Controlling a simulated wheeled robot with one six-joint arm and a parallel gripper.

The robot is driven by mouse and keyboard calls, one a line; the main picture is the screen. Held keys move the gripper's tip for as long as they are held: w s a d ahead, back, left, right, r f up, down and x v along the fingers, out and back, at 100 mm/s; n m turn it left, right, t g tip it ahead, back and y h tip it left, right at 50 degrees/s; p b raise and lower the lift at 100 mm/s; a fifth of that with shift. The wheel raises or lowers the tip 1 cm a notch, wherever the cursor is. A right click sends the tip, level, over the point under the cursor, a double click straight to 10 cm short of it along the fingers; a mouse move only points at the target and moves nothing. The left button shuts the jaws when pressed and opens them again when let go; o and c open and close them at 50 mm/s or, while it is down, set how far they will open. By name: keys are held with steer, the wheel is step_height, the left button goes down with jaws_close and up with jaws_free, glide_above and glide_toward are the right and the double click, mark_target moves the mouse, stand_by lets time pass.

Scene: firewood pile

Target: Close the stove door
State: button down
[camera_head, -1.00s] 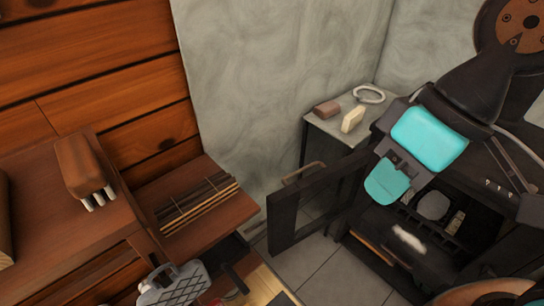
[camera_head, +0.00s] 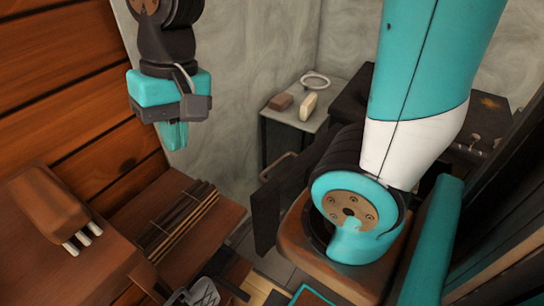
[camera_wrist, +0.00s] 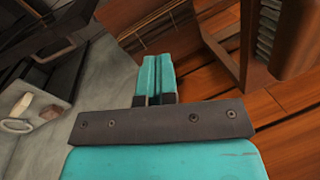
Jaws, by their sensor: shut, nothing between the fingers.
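The stove door (camera_head: 266,214) is a dark framed panel with a pale curved handle (camera_head: 277,166). It stands swung out from the stove, and my arm hides part of it. The black stove (camera_head: 352,92) is behind my arm; its opening is hidden. In the wrist view the handle (camera_wrist: 50,54) shows at the upper left. My gripper (camera_head: 175,136) has teal fingers, shut and empty, pointing down in front of the wall, left of the door and apart from it. Its fingers (camera_wrist: 158,75) also show together in the wrist view.
A small grey table (camera_head: 297,118) beside the stove holds a brown block, a cream block and a white ring. At the left, a wooden shelf (camera_head: 213,232) bears a bundle of sticks (camera_head: 180,226); a brown brush (camera_head: 50,205) lies on the cabinet.

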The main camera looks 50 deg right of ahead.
steer(key=w+d+f+m+g+h+b, duration=0.1)
steer(key=w+d+f+m+b, duration=0.15)
steer(key=d+f+m, duration=0.45)
steer(key=w+d+f+m+g+h+b, duration=0.15)
steer(key=w+d+m, duration=0.25)
steer(key=d+m, duration=0.55)
steer(key=w+d+f+m+g+b, duration=0.1)
steer(key=w+d+f+m, duration=0.35)
steer(key=d+m, duration=0.35)
steer(key=s+d+f+m, duration=0.3)
steer(key=d+f+m, duration=0.3)
steer(key=m, duration=0.4)
steer(key=s+f, duration=0.7)
steer(key=f, duration=0.1)
steer(key=shift+s+d+f+g, duration=0.15)
steer(key=shift+d+f+g, duration=0.1)
steer(key=shift+d+g, duration=0.15)
